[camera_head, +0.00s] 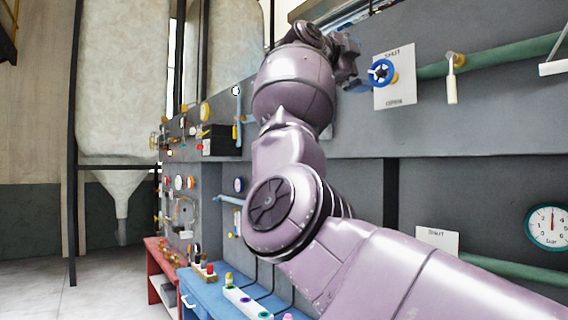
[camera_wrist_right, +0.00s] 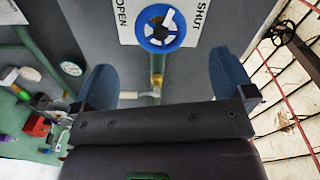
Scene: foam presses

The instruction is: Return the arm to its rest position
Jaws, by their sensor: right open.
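My right arm (camera_head: 290,85) reaches from the lower right up to the grey panel in the head view. My right gripper (camera_head: 354,72) is at its far end, just left of a blue valve wheel (camera_head: 381,73). In the right wrist view the right gripper (camera_wrist_right: 164,82) has its two blue fingers wide apart with nothing held between them. The blue wheel (camera_wrist_right: 161,29) is beyond the fingertips, apart from them, in front of a white OPEN/SHUT sign (camera_wrist_right: 128,30). My left gripper is not in view.
A green pipe (camera_head: 440,70) with a pale lever handle (camera_head: 451,87) runs right of the wheel. A pressure gauge (camera_head: 548,226) is at the lower right. A blue bench (camera_head: 205,297) and red bench (camera_head: 155,262) stand below. Open floor (camera_head: 90,298) lies at the left.

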